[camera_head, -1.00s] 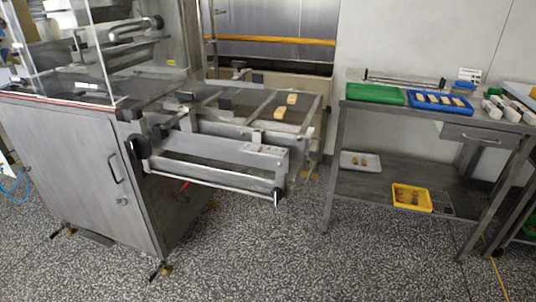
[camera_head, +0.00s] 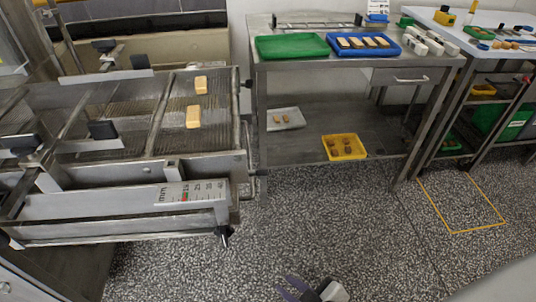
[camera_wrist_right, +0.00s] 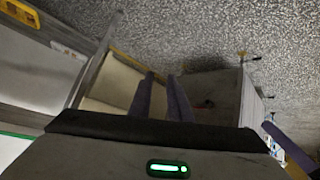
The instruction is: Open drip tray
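The enrober's wire mesh belt (camera_head: 130,115) fills the left of the head view, with two pale bars (camera_head: 193,117) on it. Below its front edge is a steel front rail (camera_head: 110,205) with a mm scale, and a thin bar runs along its lower side. I cannot single out the drip tray with certainty; the space under the belt is mostly hidden. My right gripper (camera_head: 308,290) is at the bottom edge of the head view, over the floor and apart from the machine. In the right wrist view, its two purple fingers (camera_wrist_right: 161,98) have a gap between them and hold nothing. My left gripper is out of view.
A steel table (camera_head: 265,72) stands right of the machine, with a green tray (camera_head: 291,46) and a blue tray (camera_head: 363,44) on top. A yellow tray (camera_head: 344,147) is on its lower shelf. The speckled floor (camera_head: 340,225) in front is clear.

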